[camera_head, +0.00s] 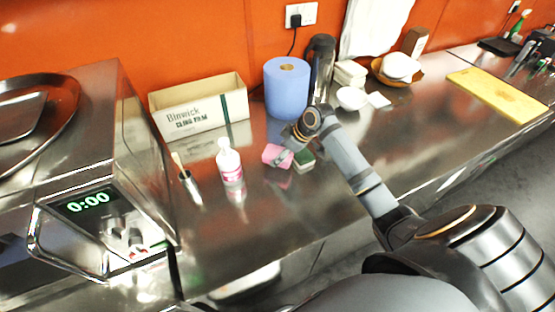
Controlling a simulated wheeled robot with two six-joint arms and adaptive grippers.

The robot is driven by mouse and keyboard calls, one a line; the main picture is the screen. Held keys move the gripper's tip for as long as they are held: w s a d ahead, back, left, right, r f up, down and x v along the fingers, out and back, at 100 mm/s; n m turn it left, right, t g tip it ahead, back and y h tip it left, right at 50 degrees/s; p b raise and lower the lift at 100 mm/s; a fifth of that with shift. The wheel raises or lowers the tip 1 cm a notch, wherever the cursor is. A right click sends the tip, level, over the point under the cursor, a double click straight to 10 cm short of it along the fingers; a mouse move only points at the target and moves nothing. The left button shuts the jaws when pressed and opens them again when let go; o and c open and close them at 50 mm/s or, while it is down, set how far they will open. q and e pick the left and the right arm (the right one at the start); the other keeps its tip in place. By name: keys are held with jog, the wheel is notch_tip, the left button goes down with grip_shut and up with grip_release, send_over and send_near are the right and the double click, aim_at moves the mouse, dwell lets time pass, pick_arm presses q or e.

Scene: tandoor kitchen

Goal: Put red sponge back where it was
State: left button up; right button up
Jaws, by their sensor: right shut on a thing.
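The red sponge (271,153), pinkish in this light, is at the middle of the steel counter, in front of the blue paper roll. My right gripper (281,160) reaches in from the right and is shut on the sponge, covering part of it. I cannot tell whether the sponge touches the counter. A dark green sponge (304,162) is just right of it, close to my right gripper. My left gripper is not in view.
A white bottle with a pink label (230,163) stands to the left, near a metal cup (191,188). Behind are a Binwick box (199,113), a blue paper roll (286,90) and a dark flask (320,65). Bowls (352,98) stand back right. The front counter (250,230) is clear.

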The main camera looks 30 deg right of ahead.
jog(key=shift+w+a+f, duration=0.15)
jog(key=shift+w+f, duration=0.15)
jog(key=shift+f, duration=0.15)
notch_tip(320, 180, down, 3)
jog(key=shift+w+f+p, duration=0.1)
jog(key=shift+p, duration=0.55)
jog(key=shift+f, duration=0.2)
jog(key=o, duration=1.5)
jog(key=shift+o, duration=0.2)
jog(key=shift+r, duration=0.15)
